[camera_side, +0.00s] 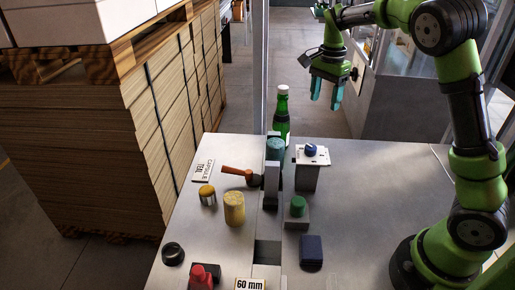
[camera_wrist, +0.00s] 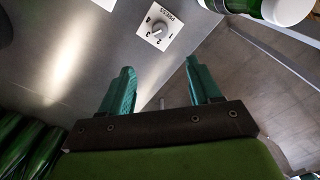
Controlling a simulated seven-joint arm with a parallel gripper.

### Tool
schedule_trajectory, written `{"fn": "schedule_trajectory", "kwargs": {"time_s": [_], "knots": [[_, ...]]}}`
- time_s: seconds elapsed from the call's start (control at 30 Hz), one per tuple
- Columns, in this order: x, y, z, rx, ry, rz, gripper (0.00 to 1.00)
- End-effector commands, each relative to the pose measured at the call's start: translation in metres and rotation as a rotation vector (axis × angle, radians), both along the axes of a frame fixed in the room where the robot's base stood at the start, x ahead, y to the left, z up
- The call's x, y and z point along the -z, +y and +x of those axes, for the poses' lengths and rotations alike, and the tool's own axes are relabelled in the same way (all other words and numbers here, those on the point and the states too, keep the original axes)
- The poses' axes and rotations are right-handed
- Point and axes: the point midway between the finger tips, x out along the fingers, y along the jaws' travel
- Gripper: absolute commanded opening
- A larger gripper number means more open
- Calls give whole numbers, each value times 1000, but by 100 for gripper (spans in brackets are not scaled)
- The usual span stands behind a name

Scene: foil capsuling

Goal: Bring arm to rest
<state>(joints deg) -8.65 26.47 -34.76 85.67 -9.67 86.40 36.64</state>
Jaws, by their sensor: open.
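My gripper (camera_side: 325,92) is raised in the air beyond the far edge of the work table (camera_side: 360,200). Its two teal fingers point down, apart, with nothing between them. In the wrist view my gripper (camera_wrist: 160,85) also shows spread, empty fingers. A green bottle with a white cap (camera_side: 281,115) stands upright at the table's far end, to the left of my gripper and apart from it. The bottle's white cap (camera_wrist: 288,10) also shows at the top right of the wrist view.
A dial marked PRESS (camera_wrist: 157,30) sits on a stand (camera_side: 308,172). A teal cylinder (camera_side: 275,150), a wooden-handled tool (camera_side: 238,172), a yellow cylinder (camera_side: 234,208), a green knob (camera_side: 298,206) and a dark blue block (camera_side: 311,250) are on the table. Stacked boards (camera_side: 110,120) stand left.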

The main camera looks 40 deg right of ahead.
Motion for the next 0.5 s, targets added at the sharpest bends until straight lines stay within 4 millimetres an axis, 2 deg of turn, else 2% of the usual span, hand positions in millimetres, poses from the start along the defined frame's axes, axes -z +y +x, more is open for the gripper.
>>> {"fn": "schedule_trajectory", "kwargs": {"time_s": [0.07, 0.17, 0.27, 0.5], "knots": [[1, -2, 2, -42, -9, -11, 63], [15, 3, -7, -163, -9, -7, 63], [13, 21, -22, -316, -63, 26, 63], [-13, 79, -74, -686, -266, 57, 63]]}}
